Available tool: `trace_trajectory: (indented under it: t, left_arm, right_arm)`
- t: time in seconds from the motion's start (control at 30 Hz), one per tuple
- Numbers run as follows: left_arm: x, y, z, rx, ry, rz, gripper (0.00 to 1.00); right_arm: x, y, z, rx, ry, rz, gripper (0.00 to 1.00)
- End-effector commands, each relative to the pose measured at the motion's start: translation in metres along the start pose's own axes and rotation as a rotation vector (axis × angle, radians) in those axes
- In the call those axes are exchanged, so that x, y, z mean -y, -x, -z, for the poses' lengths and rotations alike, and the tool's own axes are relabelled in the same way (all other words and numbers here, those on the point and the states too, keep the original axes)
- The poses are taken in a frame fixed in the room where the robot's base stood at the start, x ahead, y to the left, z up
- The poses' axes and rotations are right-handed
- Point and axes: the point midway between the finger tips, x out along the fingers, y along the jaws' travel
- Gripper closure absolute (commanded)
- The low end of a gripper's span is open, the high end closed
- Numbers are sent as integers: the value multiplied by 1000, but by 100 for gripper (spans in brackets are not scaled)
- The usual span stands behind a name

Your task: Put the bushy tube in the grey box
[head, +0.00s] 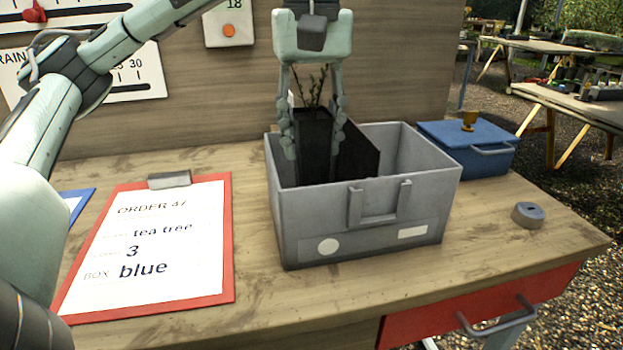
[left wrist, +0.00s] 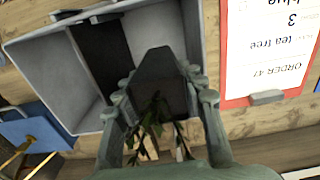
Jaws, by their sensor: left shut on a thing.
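My left gripper (head: 313,142) is shut on a dark square tube (head: 314,125) with a small leafy plant (head: 312,86) sticking out of its top. The tube is upright, and its lower part is inside the left part of the grey box (head: 330,225). The box's front wall hides the tube's bottom, so I cannot tell if it touches the floor. In the left wrist view the tube (left wrist: 161,85) sits between the fingers, with the grey box (left wrist: 155,28) beyond it. A black panel (head: 358,150) stands inside the box, right of the tube. My right gripper is not in view.
A red clipboard (head: 228,270) reading "tea tree, 3, blue" lies at left.

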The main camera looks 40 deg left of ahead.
Motion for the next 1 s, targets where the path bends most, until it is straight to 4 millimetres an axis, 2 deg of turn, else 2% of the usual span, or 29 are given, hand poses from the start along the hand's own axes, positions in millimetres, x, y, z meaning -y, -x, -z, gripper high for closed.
trace_trajectory:
  t: [0.03,0.27,0.6,1.0]
  left_arm:
    - [0,-8,0,2,0,2,94]
    - [0,-21,0,0,1,0,94]
    - [0,-56,0,1,0,1,94]
    - [0,-59,0,-1,1,-2,94]
  right_arm:
    - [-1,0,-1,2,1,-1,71]
    - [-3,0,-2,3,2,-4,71]
    - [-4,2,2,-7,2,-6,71]
    - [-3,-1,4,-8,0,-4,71]
